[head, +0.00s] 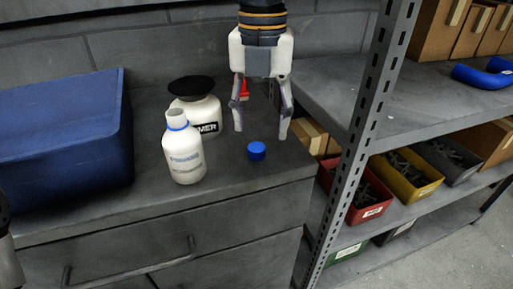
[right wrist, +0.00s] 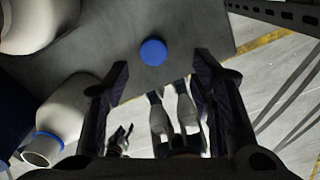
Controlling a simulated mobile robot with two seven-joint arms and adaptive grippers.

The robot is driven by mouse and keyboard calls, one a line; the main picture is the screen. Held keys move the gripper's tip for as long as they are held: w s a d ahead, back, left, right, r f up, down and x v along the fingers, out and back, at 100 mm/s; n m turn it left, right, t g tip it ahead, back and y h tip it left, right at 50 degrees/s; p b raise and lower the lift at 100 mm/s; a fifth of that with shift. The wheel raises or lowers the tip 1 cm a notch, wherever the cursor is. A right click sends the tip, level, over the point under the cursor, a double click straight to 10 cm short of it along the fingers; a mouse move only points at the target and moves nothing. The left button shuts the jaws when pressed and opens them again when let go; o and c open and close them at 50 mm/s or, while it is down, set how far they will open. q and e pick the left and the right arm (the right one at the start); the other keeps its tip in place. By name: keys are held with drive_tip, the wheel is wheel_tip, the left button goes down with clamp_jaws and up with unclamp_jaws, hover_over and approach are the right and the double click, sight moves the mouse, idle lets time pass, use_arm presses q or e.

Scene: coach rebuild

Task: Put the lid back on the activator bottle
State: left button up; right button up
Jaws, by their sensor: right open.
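The activator bottle (head: 184,155) is white with a blue neck ring and stands upright, its neck open, on the grey cabinet top. In the right wrist view the bottle (right wrist: 68,108) is at the lower left. The blue lid (head: 257,151) lies on the cabinet top to the right of the bottle, near the front right corner. My right gripper (head: 262,136) is open and empty, pointing down above the lid. In the right wrist view the lid (right wrist: 153,52) shows ahead of the open fingers (right wrist: 160,75), apart from them.
A white primer jar (head: 205,112) with a black top stands close behind the bottle. A blue crate (head: 65,140) fills the left. A red object (head: 244,90) is partly hidden behind my right gripper. A metal shelf post (head: 372,120) rises close on the right, with bins beyond.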

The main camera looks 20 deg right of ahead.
sight(257, 147)
drive_tip(key=f, duration=0.5)
drive_tip(key=shift+w+a+f, duration=0.1)
drive_tip(key=shift+w+a, duration=0.15)
drive_tip(key=shift+a, duration=0.1)
drive_tip(key=c, duration=0.8)
